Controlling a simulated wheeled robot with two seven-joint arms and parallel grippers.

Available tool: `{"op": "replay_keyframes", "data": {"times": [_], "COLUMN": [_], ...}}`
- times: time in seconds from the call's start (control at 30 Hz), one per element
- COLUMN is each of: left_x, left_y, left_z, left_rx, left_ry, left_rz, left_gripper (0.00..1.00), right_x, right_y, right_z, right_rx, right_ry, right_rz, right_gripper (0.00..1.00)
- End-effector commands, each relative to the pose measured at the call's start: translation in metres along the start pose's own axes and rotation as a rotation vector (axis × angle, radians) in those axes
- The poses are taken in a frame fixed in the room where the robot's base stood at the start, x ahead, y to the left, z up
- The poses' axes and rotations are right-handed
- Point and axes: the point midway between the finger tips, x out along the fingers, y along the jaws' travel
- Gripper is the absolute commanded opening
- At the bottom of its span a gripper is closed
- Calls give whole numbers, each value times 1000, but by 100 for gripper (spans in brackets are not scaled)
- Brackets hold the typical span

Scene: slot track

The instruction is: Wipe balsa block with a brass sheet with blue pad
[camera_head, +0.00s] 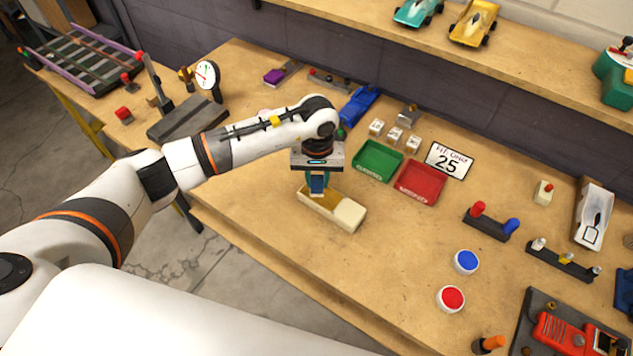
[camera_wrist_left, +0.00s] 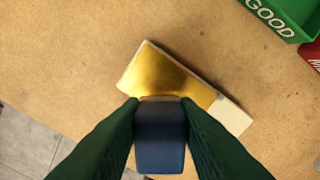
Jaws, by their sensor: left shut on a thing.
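The balsa block (camera_head: 349,216) is a pale, cream bar lying on the bench below my left gripper. A brass sheet (camera_head: 327,197) covers much of its top; the sheet (camera_wrist_left: 165,78) shines gold in the left wrist view, where the pale block end (camera_wrist_left: 232,117) shows at lower right. My left gripper (camera_head: 317,183) points down over the block, shut on the blue pad (camera_wrist_left: 160,138). The pad is at the near edge of the brass in the wrist view; I cannot tell whether it touches. My right gripper is not in view.
A green tray (camera_head: 377,176) marked GOOD and a red tray (camera_head: 436,184) stand right of the block. Small white blocks (camera_head: 394,135) and a blue car (camera_head: 358,105) are behind. Blue (camera_head: 466,261) and red (camera_head: 451,298) round pots stand nearer right. The bench front-left of these is clear.

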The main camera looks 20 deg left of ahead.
Motion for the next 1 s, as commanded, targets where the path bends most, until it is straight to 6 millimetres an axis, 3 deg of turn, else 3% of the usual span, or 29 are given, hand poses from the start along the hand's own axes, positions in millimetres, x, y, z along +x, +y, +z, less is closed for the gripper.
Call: {"op": "replay_keyframes", "data": {"times": [0.43,1.0], "left_x": [-41,-44], "left_y": [-3,-3], "left_z": [2,2], "left_rx": [-16,-19], "left_ry": [-1,0], "left_rz": [-1,-1], "left_gripper": [10,10], "right_x": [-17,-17], "right_y": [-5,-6], "right_z": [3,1], "right_rx": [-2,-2], "right_ry": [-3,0], "right_rz": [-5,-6], "right_gripper": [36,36]}}
